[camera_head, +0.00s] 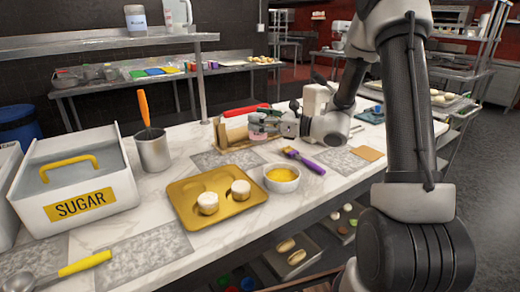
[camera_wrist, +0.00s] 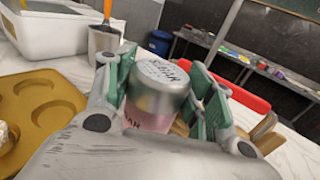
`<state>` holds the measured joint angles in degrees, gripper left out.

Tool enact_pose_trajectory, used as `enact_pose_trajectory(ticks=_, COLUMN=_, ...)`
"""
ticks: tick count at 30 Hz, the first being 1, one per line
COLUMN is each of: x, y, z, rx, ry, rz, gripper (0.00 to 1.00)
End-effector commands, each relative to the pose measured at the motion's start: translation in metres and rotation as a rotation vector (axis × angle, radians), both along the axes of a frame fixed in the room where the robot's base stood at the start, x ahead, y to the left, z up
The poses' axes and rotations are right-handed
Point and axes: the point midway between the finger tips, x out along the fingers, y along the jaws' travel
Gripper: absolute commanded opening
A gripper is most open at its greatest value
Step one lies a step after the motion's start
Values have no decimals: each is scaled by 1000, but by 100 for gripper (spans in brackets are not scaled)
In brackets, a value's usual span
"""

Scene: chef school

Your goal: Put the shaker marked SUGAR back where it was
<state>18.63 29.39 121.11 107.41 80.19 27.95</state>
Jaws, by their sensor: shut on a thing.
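My gripper (camera_head: 270,122) is shut on a small shaker (camera_wrist: 160,88) and holds it over the back part of the marble counter (camera_head: 330,180). In the wrist view the shaker has a silver lid and a pink body between green finger pads. Lettering shows on its lid and side, tilted and only partly readable, so I cannot be sure it says SUGAR. In the head view the fingers hide much of the shaker (camera_head: 257,131). I cannot tell whether its base touches anything. A wooden holder (camera_head: 232,133) stands just left of the gripper.
A golden mold tray (camera_head: 180,207) with two white pieces, a yellow-filled bowl (camera_head: 282,187) and a purple-handled brush (camera_head: 305,161) lie in front. A white SUGAR bin (camera_head: 115,185) and a metal cup (camera_head: 153,152) stand left. A red-handled item (camera_head: 245,110) lies behind.

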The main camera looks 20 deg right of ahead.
Motion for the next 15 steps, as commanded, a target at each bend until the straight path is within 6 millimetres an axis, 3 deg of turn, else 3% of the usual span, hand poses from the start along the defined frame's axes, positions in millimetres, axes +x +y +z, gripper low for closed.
enact_pose_trajectory(ticks=3, x=0, y=0, z=-22, rx=2, ry=5, rz=0, gripper=24)
enact_pose_trajectory(ticks=15, x=0, y=0, z=-72, rx=1, ry=2, rz=0, gripper=24)
